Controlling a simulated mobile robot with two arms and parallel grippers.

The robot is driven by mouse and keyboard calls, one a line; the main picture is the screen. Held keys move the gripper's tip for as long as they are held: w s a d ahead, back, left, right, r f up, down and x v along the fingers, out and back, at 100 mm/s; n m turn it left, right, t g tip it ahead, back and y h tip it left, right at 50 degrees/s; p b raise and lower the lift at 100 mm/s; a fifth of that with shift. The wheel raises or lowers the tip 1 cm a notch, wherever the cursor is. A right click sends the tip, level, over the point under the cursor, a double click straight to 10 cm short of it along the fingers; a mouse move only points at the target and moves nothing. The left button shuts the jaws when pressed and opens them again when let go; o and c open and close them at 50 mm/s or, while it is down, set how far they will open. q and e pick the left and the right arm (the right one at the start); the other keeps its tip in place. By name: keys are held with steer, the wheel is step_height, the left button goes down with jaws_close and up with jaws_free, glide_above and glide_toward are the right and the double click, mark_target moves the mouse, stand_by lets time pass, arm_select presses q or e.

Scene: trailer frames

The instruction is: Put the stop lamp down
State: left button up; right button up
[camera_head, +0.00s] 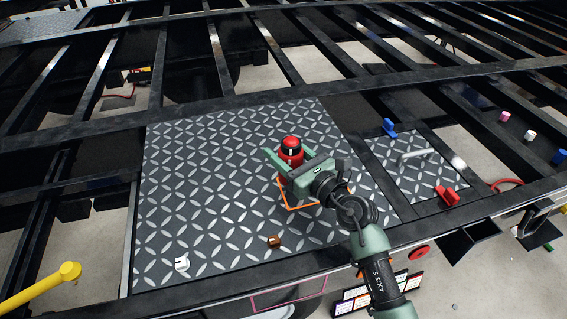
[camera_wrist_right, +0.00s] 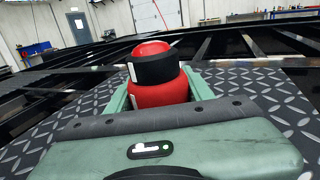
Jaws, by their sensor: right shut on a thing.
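The stop lamp (camera_head: 291,148) is red with a black band and a rounded red top. It is upright over the diamond-pattern plate (camera_head: 190,200), by the far edge of an orange square outline (camera_head: 300,207). My right gripper (camera_head: 279,162) is shut on the lamp, its green fingers on either side. In the right wrist view the lamp (camera_wrist_right: 153,75) stands between the fingers, its lower part hidden by the gripper body. I cannot tell whether its base touches the plate. My left gripper is not in view.
A white piece (camera_head: 182,264) and a brown piece (camera_head: 274,241) lie on the plate's near part. A smaller plate (camera_head: 405,180) at right has a handle, a blue clamp (camera_head: 389,127) and a red clamp (camera_head: 447,195). Open gaps lie between the black frame beams (camera_head: 220,100).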

step_height(320, 180, down, 3)
steer(key=shift+f+b, duration=0.1)
steer(key=shift+b, duration=0.4)
steer(key=shift+f, duration=0.2)
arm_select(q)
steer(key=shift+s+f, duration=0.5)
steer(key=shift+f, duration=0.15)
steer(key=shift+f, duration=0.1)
arm_select(e)
steer(key=o, duration=1.5)
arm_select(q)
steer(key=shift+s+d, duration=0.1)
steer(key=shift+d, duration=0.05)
